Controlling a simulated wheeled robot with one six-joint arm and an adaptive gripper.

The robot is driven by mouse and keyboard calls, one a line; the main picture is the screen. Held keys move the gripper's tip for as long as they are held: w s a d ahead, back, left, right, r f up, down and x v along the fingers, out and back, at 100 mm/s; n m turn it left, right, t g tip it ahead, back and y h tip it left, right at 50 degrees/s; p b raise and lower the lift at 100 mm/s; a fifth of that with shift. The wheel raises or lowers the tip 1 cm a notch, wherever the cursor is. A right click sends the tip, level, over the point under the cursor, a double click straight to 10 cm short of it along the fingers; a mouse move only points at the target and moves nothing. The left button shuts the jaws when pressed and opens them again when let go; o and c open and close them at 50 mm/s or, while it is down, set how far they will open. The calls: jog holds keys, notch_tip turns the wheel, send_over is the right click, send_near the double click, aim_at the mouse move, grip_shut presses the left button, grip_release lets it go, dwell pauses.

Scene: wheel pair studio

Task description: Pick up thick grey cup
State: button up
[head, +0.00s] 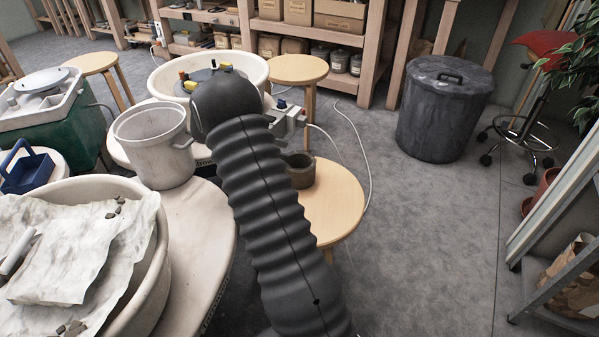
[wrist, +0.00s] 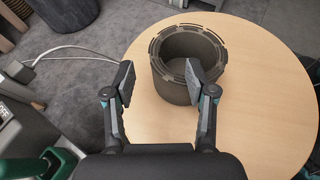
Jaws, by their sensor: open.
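The thick grey cup (wrist: 183,88) stands upright on a round wooden stool (wrist: 262,110) in the wrist view. In the head view the cup (head: 301,176) shows beside my dark ribbed arm, partly hidden by it, on the light wooden stool top (head: 338,205). My gripper (wrist: 159,88) is open, with one fingertip to the left of the cup and the other in front of the cup's right part in the picture. The jaws look empty. I cannot tell whether the fingers touch the cup.
A pottery wheel with a white basin (head: 256,68) is behind my arm. A white bucket (head: 153,150) and a clay-filled basin (head: 150,270) stand at left. A dark lidded bin (head: 445,115) is at the back right. A white cable (head: 362,150) crosses the floor.

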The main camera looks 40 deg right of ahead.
aim_at(303, 155)
jog(key=shift+x, duration=3.2)
grip_shut()
